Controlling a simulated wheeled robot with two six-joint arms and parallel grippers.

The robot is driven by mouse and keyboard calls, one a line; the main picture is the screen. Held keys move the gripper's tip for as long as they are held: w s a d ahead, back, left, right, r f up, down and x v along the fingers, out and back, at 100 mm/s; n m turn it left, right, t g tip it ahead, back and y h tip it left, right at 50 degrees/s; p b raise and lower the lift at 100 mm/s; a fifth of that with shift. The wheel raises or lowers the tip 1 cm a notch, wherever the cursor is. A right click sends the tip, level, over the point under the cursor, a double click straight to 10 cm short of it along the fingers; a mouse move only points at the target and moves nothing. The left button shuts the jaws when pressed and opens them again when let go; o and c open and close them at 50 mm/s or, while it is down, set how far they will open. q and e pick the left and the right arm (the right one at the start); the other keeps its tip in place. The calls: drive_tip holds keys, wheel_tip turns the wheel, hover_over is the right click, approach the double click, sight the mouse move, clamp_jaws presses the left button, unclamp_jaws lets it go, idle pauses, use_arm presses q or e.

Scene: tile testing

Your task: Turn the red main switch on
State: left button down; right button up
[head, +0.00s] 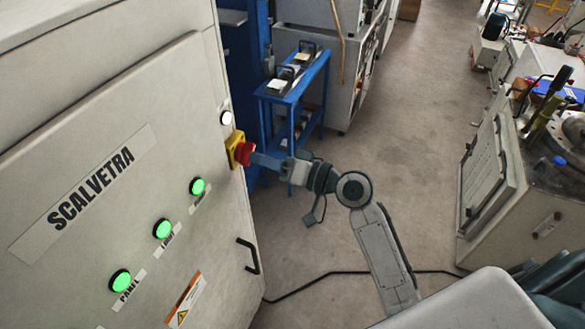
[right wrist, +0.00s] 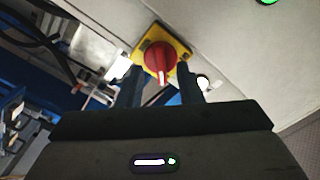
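The red main switch (head: 246,153) is a rotary knob on a yellow plate (head: 235,146) at the right edge of the grey cabinet front. In the right wrist view the red knob (right wrist: 158,58) shows face-on, its grip bar pointing toward the bottom of the picture, over the yellow plate (right wrist: 178,47). My right gripper (head: 256,158) is right in front of the knob. In the right wrist view its two fingers (right wrist: 159,80) stand apart, one to each side of the knob, with gaps beside it. I cannot tell whether they touch the plate. My left gripper is not in view.
The cabinet (head: 120,90) carries a SCALVETRA label, several lit green buttons (head: 163,229), a white button (head: 226,118) near the switch and a black handle (head: 249,256). A blue cart (head: 290,92) stands behind. A cable lies on the floor.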

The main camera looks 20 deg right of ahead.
drive_tip(key=b+v, duration=0.2)
drive_tip(key=v, duration=0.7)
drive_tip(key=shift+b, duration=0.35)
idle(0.3)
